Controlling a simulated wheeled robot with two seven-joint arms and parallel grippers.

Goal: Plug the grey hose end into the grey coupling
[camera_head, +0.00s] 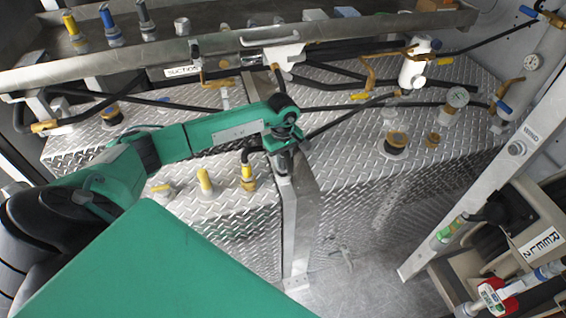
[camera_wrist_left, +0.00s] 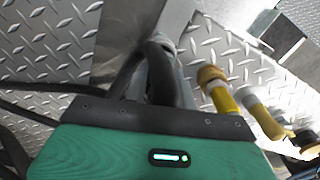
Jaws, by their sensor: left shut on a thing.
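My left gripper (camera_head: 283,150) is near the middle of the head view, pointing down over the upright metal post between the tread-plate boxes. It is shut on a grey piece (camera_head: 285,164), seen just below the fingers; I take it for the grey hose end. In the left wrist view, the dark fingers (camera_wrist_left: 152,75) close around this grey piece (camera_wrist_left: 168,44), which is mostly hidden. I cannot pick out the grey coupling with certainty, nor tell whether the held piece touches anything below. My right gripper is not in view.
Yellow fittings (camera_head: 248,178) stand close to the left gripper, one with a black hose; they also show in the left wrist view (camera_wrist_left: 222,95). A metal shelf (camera_head: 220,46) with hoses and valves runs behind. A reel frame (camera_head: 480,200) stands at right.

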